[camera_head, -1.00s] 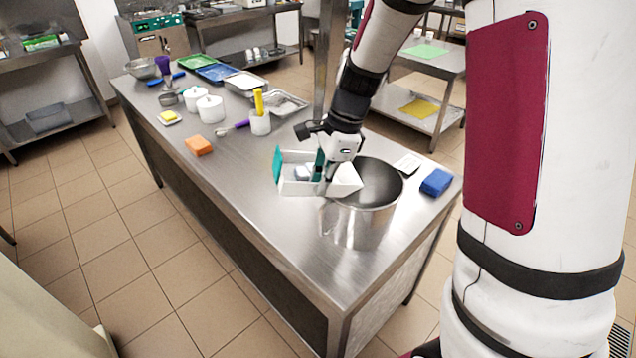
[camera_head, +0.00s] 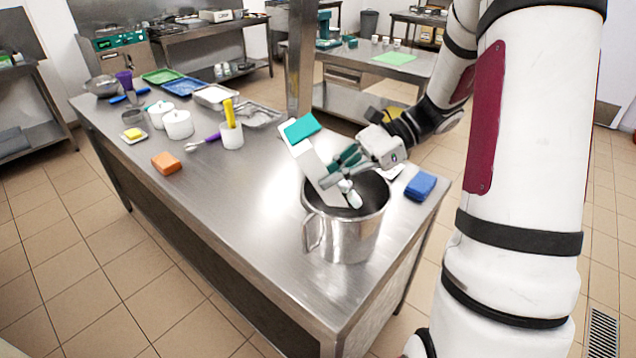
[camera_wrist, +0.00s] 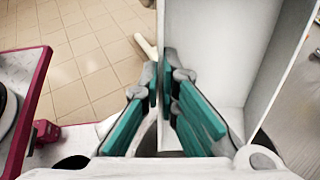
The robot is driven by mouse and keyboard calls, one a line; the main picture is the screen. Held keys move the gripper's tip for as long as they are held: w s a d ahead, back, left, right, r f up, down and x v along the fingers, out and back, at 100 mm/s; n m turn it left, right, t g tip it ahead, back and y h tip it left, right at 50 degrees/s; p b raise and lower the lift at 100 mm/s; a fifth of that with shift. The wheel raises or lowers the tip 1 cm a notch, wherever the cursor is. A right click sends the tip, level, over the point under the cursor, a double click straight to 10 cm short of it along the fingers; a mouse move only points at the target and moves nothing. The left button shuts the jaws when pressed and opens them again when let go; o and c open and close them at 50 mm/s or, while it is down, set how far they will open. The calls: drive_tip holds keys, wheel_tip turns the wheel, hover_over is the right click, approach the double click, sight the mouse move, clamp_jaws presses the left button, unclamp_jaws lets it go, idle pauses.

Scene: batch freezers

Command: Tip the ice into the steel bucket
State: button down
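The steel bucket (camera_head: 345,238) stands upright near the right end of the steel table, its handle toward the left. A white open box (camera_head: 309,160) with a teal piece (camera_head: 302,128) at its raised end is tilted steeply over the bucket, lower end inside the mouth. White ice lumps (camera_head: 351,193) show at that lower end; whether more lie deeper in the bucket is hidden. My gripper (camera_head: 343,162), with teal fingers, is shut on the box's side wall. In the wrist view, the fingers (camera_wrist: 165,90) pinch that wall, and the visible box interior (camera_wrist: 225,65) looks mostly bare.
A blue block (camera_head: 420,186) lies right of the bucket. A white pot with a yellow-handled tool (camera_head: 231,134), an orange block (camera_head: 166,163), white lidded pots (camera_head: 178,125) and trays (camera_head: 215,96) stand farther left. The table's front middle is clear.

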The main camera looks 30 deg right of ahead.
drive_tip(key=d+y, duration=0.1)
drive_tip(key=d+r+y, duration=0.1)
drive_tip(key=y, duration=0.1)
drive_tip(key=shift+s+d+t+b, duration=0.1)
drive_tip(key=shift+d+t+b, duration=0.15)
drive_tip(key=shift+t+b, duration=0.05)
drive_tip(key=r, duration=0.1)
drive_tip(key=r+p, duration=0.1)
drive_tip(key=shift+s+d+r+y, duration=0.1)
drive_tip(key=shift+s+r+y, duration=0.1)
drive_tip(key=shift+r+y, duration=0.15)
wheel_tip(320, 180, down, 2)
drive_tip(key=shift+w+f, duration=0.2)
drive_tip(key=shift+w, duration=0.05)
drive_tip(key=r, duration=0.1)
drive_tip(key=p, duration=0.1)
drive_tip(key=r, duration=0.1)
drive_tip(key=shift+s+r, duration=0.25)
drive_tip(key=shift+r, duration=0.1)
drive_tip(key=shift+w+f, duration=0.15)
drive_tip(key=shift+f, duration=0.65)
drive_tip(key=shift+w+f, duration=0.1)
drive_tip(key=shift+f, duration=0.7)
drive_tip(key=shift+s+r, duration=0.1)
drive_tip(key=shift+s, duration=0.05)
